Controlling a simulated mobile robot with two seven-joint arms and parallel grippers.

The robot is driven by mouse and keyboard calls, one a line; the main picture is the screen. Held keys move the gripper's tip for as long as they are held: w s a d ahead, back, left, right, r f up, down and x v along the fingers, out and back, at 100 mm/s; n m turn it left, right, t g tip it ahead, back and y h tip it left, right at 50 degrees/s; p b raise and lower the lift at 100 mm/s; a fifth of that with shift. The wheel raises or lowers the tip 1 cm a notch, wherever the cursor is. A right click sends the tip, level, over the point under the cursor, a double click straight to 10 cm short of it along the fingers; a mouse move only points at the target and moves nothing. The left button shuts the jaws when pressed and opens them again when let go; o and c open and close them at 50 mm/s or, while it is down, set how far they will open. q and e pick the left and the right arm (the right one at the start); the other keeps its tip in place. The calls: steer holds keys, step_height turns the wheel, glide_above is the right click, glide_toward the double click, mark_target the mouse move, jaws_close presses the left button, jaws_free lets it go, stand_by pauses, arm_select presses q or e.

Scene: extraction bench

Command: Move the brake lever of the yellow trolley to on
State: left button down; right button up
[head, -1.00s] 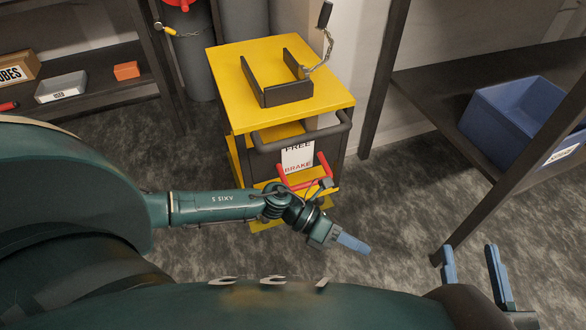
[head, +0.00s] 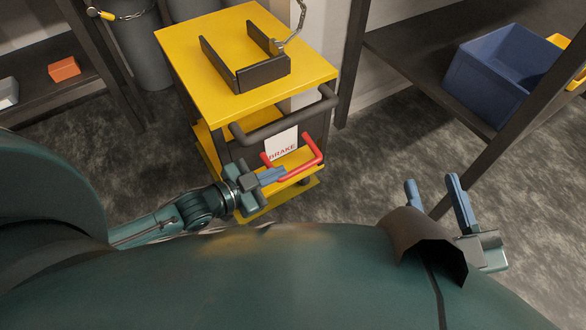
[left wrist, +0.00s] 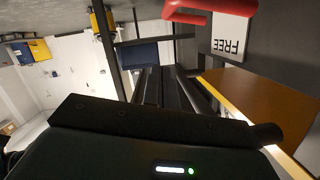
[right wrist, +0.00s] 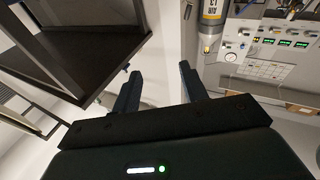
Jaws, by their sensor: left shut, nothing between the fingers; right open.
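The yellow trolley (head: 215,65) stands ahead of me with its dark push handle (head: 290,115). Below the handle is a white label (head: 283,141) with BRAKE visible at its bottom. The red U-shaped brake lever (head: 306,170) sticks out toward me in front of the label. My left gripper (head: 272,177) is shut and empty, its tips close to the lever's near left corner; I cannot tell if they touch. The left wrist view shows the red lever (left wrist: 190,17) above, beside the FREE label (left wrist: 232,36). My right gripper (head: 434,197) is open and empty, right of the trolley.
A dark shelf (head: 410,60) with a blue bin (head: 495,75) stands at the right. Another shelf (head: 50,95) with an orange box (head: 64,68) is at the left. A dark bracket (head: 262,76) sits on the trolley top. The floor between trolley and right shelf is clear.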

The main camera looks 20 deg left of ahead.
arm_select(q)
steer(key=w+d+f+b, duration=0.2)
steer(key=w+f+b, duration=0.3)
steer(key=w, duration=0.1)
steer(key=shift+d+f, duration=0.15)
steer(key=shift+d, duration=0.1)
arm_select(e)
steer(key=shift+w+r+n+t+y, duration=0.2)
steer(key=shift+r+n+t+y, duration=0.15)
steer(key=shift+r+n+y, duration=0.5)
steer(key=shift+w+r+n+t+y, duration=0.15)
steer(key=shift+r+n+t+y, duration=0.35)
steer(key=shift+r, duration=0.6)
steer(key=shift+w+r+n+t+y, duration=0.25)
steer(key=shift+r+n+y, duration=0.4)
steer(key=shift+r+y, duration=0.25)
steer(key=shift+r, duration=0.1)
